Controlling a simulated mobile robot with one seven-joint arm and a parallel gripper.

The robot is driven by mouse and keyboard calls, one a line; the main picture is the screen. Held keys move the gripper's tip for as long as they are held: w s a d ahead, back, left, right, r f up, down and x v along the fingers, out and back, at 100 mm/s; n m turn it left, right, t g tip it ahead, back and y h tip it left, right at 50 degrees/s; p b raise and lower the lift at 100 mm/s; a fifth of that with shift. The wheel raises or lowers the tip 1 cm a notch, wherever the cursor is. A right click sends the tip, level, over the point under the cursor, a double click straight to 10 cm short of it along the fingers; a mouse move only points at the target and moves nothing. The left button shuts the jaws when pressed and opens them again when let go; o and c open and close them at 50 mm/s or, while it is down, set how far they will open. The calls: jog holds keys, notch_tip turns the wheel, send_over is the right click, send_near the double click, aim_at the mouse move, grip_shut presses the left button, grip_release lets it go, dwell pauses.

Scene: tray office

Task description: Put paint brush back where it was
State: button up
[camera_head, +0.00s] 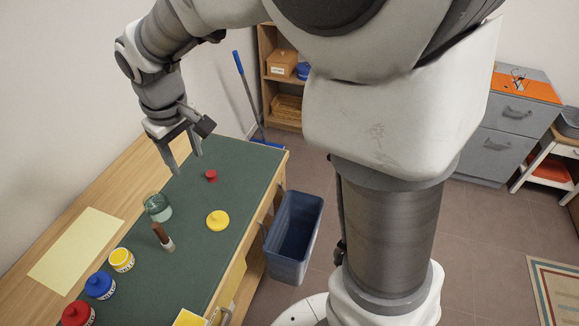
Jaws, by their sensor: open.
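A short brown-handled object that looks like the paint brush (162,237) is on the green mat (190,250). Its brown end is toward the back and a pale band is near its front end; I cannot tell if it stands or lies. A glass jar (158,208) is just behind it. My gripper (187,163) points down over the far part of the mat, behind the glass jar and left of a small red piece (211,176). Its two fingers are apart with nothing visible between them. The brush is clear of the fingers.
Yellow (121,260), blue (100,286) and red (77,314) paint jars line the table's front left. A yellow disc-shaped lid (218,221) lies right of the brush. Yellow paper (76,250) lies left. A blue-grey bin (293,238) stands on the floor right of the table.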

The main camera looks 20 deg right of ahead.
jog(key=s+d+r+m+t, duration=0.1)
jog(key=s+d+r+m, duration=0.2)
jog(key=s+d, duration=0.4)
jog(key=s+d+r+m+t, duration=0.2)
jog(key=s+d, duration=0.5)
jog(key=s, duration=0.4)
notch_tip(320, 180, up, 2)
jog(key=shift+d+r+m, duration=0.2)
jog(key=shift+d+m, duration=0.05)
jog(key=shift+m, duration=0.35)
jog(key=shift+a, duration=0.1)
